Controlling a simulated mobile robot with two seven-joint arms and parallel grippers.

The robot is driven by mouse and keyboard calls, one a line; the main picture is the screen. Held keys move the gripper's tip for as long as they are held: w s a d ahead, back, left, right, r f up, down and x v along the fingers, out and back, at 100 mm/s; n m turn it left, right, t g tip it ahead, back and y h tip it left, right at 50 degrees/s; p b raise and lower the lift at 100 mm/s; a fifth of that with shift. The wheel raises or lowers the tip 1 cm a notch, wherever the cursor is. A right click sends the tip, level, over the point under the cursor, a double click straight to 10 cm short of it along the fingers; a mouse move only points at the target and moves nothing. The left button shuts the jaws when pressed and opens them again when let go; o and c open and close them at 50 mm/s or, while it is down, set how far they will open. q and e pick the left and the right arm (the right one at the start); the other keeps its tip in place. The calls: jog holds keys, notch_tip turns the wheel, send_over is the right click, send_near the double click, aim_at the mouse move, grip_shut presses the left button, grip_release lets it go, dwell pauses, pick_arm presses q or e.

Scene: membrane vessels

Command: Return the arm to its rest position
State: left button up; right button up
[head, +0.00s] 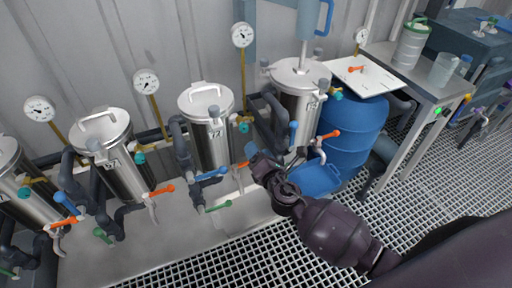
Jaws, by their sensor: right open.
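My right arm (335,232) comes in from the lower right and reaches over the grating toward the vessels. My right gripper (290,158) is open, near the valve handles at the foot of the right-hand steel vessel (297,98). Its fingers are small and dark against the pipes, so whether they touch anything is unclear. My left gripper is not in view.
Several steel vessels (208,137) with lids, gauges and coloured valve handles line the wall. A blue barrel (352,130) bears a white board (362,78). A steel table (432,80) stands at right. The grating floor (440,165) is open at right.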

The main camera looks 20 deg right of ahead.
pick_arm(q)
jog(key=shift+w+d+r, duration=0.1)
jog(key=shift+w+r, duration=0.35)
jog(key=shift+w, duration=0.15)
pick_arm(e)
jog(key=s+d+f+m+g, duration=0.2)
jog(key=s+f+m, duration=0.2)
jog(key=s+m, duration=0.4)
jog(key=s+d+f+m+g, duration=0.2)
jog(key=s+f+m, duration=0.2)
jog(key=s+m, duration=0.5)
jog(key=s+d+f+m+g, duration=0.2)
jog(key=s+d+f+m, duration=0.1)
jog(key=s+m, duration=0.5)
jog(key=shift+s+f+m+g+h, duration=0.4)
jog(key=shift+s+f, duration=0.25)
jog(key=shift+f, duration=0.1)
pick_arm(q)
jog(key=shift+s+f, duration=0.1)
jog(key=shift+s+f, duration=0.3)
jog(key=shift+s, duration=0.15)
